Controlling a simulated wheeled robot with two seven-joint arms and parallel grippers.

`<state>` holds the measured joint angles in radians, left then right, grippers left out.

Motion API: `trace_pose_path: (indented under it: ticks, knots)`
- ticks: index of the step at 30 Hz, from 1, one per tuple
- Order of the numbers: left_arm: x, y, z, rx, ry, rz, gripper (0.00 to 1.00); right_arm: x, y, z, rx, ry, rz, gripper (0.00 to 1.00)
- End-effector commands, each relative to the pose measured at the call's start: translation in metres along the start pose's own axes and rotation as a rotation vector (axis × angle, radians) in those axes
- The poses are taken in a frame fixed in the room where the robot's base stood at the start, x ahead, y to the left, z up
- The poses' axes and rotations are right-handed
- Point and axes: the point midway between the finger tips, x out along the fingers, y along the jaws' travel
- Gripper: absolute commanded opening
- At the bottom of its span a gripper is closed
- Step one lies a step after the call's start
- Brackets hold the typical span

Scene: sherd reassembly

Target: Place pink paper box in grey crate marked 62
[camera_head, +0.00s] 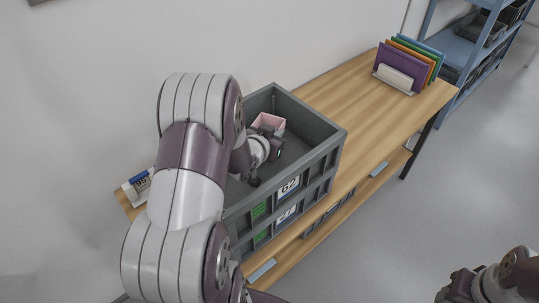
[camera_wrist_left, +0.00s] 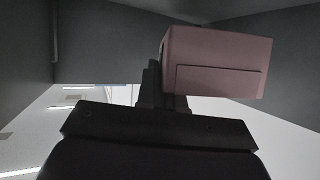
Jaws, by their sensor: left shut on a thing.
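The pink paper box (camera_head: 268,121) is inside the upper grey crate marked 62 (camera_head: 313,146), near its far wall. My left gripper (camera_head: 271,139) reaches down into this crate and is shut on the pink box. In the left wrist view the pink box (camera_wrist_left: 216,64) sits at the fingers, with the crate's dark walls around it. Whether the box touches the crate floor cannot be told. My right gripper (camera_head: 461,290) is at the lower right corner, away from the table; its fingers are not clear.
The crate stands on a second grey crate (camera_head: 287,215) with another label. They stand at a wooden table (camera_head: 337,88). A rack of coloured folders (camera_head: 407,65) stands at the table's far end. A small white and blue package (camera_head: 138,184) lies left of my arm. A blue shelf (camera_head: 470,50) stands behind.

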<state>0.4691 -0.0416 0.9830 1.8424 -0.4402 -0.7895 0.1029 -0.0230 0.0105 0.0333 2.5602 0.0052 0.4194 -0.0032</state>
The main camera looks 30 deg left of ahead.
Motion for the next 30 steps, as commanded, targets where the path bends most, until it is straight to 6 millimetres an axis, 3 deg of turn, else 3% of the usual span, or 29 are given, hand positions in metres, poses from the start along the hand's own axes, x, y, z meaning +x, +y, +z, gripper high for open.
trace_pose_path:
  ticks: [9, 19, 22, 30]
  knots:
    - [0.021, 0.003, 0.044, -0.001, -0.002, 0.001, 0.0, 0.003, 0.0, 0.0, 0.0, 0.0, 0.0, 0.49]
    - [0.025, 0.004, 0.05, 0.001, 0.002, 0.0, 0.0, 0.006, 0.0, 0.001, 0.0, 0.0, 0.0, 0.49]
    - [0.024, 0.003, 0.049, 0.001, 0.001, 0.0, 0.32, 0.005, 0.0, 0.001, 0.0, 0.0, 0.0, 0.49]
    - [0.023, 0.003, 0.048, 0.001, 0.001, 0.0, 0.32, 0.004, 0.0, 0.0, 0.0, 0.0, 0.0, 0.49]
